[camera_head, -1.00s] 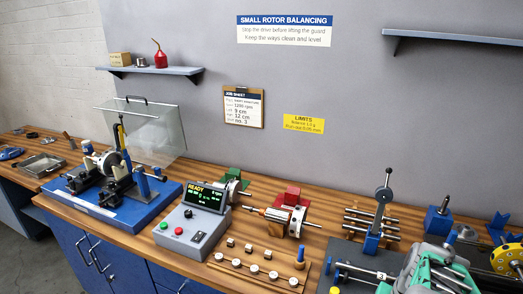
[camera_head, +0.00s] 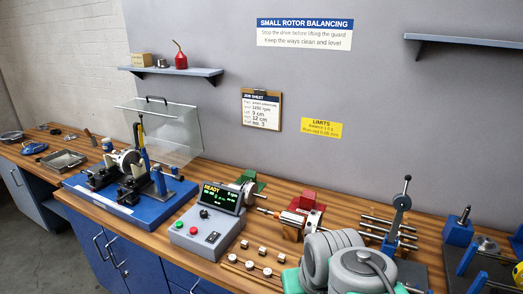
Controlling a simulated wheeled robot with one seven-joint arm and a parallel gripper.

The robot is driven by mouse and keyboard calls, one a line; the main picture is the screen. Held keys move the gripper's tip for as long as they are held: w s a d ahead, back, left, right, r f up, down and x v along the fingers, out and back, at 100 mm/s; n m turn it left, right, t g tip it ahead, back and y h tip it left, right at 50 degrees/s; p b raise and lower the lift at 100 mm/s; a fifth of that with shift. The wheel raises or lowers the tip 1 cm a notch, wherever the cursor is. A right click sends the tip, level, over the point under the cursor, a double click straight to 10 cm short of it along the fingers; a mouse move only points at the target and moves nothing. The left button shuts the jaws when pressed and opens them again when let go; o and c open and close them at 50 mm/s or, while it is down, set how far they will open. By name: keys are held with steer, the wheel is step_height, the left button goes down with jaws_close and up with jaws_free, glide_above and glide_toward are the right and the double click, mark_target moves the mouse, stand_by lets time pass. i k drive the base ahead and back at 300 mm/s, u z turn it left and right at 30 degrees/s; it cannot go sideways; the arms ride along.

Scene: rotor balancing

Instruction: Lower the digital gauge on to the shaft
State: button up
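On the blue-based balancing machine (camera_head: 125,203) at the left, a light round rotor (camera_head: 126,160) sits on a shaft among dark stands. A tall dark post with a yellow part (camera_head: 141,138) and a blue post (camera_head: 158,184) rise beside it. I cannot tell whether either carries the digital gauge; no gauge face is readable. The clear guard (camera_head: 175,135) stands behind the machine. My arm's grey and green rounded links (camera_head: 365,268) fill the bottom right. My gripper is not visible, so its relation to the gauge and shaft does not show.
A grey control box (camera_head: 207,226) reads READY. Small weights (camera_head: 249,265) lie at the front. A lever stand (camera_head: 400,215) and rods are at right.

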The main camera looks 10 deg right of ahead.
mark_target(401, 203)
steer(key=u, duration=2.2)
steer(key=k, duration=0.8)
steer(key=z, duration=1.6)
